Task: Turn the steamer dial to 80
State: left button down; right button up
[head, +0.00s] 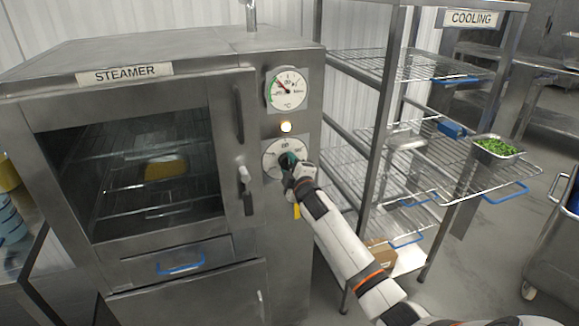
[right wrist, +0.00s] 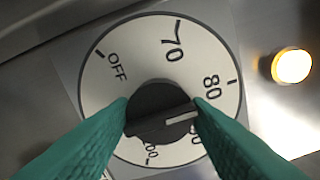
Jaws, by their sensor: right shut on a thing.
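The steamer dial (right wrist: 135,45) is a round white plate marked OFF, 70, 80 and more, with a black knob (right wrist: 158,100) at its middle. The knob's white line points right and slightly up, about in the direction of the 80 tick; the exact reading is hard to tell because the knob stands out from the plate. My right gripper (right wrist: 160,118) is shut on the knob, its green fingers on either side. They partly cover the lower numbers. In the head view the dial (head: 270,157) sits on the steamer front (head: 283,220), partly hidden by my gripper. My left gripper is not in view.
A lit lamp (head: 285,127) and a temperature gauge (head: 287,89) are above the dial. The steamer door handle (head: 246,190) is close to its left. The wire cooling rack (head: 377,120) stands to the right, holding a tray of green food (head: 497,147). Yellow food (head: 165,168) shows inside.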

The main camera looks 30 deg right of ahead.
dwell(0.4)
jog(key=o, duration=1)
jog(key=b+v, duration=0.2)
jog(key=v, duration=1)
